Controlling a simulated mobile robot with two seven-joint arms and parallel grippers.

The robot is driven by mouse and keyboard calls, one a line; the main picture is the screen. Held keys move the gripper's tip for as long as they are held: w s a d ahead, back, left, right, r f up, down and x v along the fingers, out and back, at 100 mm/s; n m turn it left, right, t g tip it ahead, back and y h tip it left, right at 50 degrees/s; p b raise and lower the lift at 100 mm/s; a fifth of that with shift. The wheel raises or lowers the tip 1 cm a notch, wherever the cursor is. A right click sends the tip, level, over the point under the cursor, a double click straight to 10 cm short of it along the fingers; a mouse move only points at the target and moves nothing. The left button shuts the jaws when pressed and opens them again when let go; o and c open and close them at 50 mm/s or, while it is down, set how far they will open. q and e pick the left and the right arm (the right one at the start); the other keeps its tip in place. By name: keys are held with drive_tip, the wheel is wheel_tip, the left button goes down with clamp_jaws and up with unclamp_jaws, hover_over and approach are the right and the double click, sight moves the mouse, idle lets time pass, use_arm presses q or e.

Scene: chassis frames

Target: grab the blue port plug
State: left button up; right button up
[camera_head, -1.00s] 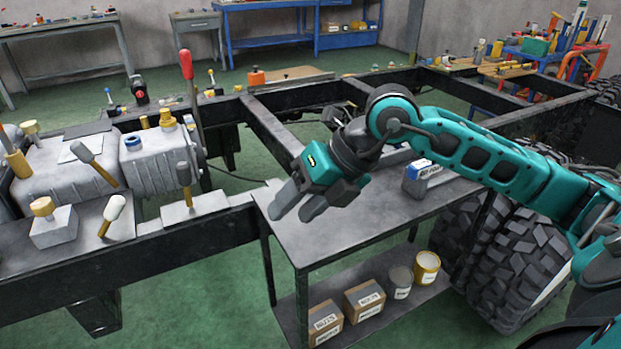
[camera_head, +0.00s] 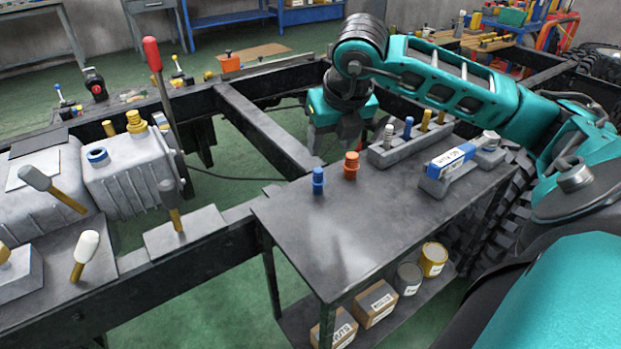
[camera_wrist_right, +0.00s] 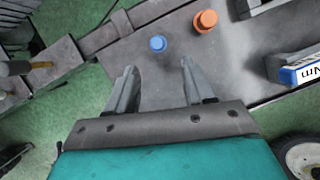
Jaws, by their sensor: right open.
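A small blue plug (camera_head: 318,181) stands upright on the dark grey cart top (camera_head: 330,235), near its far left edge. An orange plug (camera_head: 351,166) stands to its right. In the right wrist view the blue plug (camera_wrist_right: 157,43) lies beyond my fingertips, roughly in line with the gap between them. My right gripper (camera_head: 332,140) is open and empty, behind and above the blue plug in the head view; it also shows in the wrist view (camera_wrist_right: 159,70). The two do not appear to touch. My left gripper is out of view.
A grey rack (camera_head: 400,153) holds several plugs, one of them blue. A block with a blue and white label (camera_head: 450,160) lies to its right. The grey gearbox (camera_head: 130,170) has a blue-rimmed port (camera_head: 97,156). The cart's front is clear.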

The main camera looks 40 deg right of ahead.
hover_over(318, 170)
drive_tip(key=s, duration=0.3)
drive_tip(key=f, duration=0.4)
drive_tip(key=shift+w+a+f+b, duration=0.15)
drive_tip(key=shift+a+f+b, duration=0.05)
drive_tip(key=shift+f+b, duration=0.1)
drive_tip(key=x, duration=0.5)
drive_tip(key=shift+w+a+f+b, duration=0.1)
drive_tip(key=shift+w+f+b, duration=0.05)
drive_tip(key=shift+w+b, duration=0.25)
drive_tip(key=shift+w+f, duration=0.15)
drive_tip(key=shift+f, duration=0.05)
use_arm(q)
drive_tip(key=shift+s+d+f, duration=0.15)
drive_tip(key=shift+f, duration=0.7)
use_arm(e)
drive_tip(key=shift+c, duration=0.2)
drive_tip(key=c, duration=0.5)
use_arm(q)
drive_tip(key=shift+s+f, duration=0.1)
use_arm(e)
clamp_jaws()
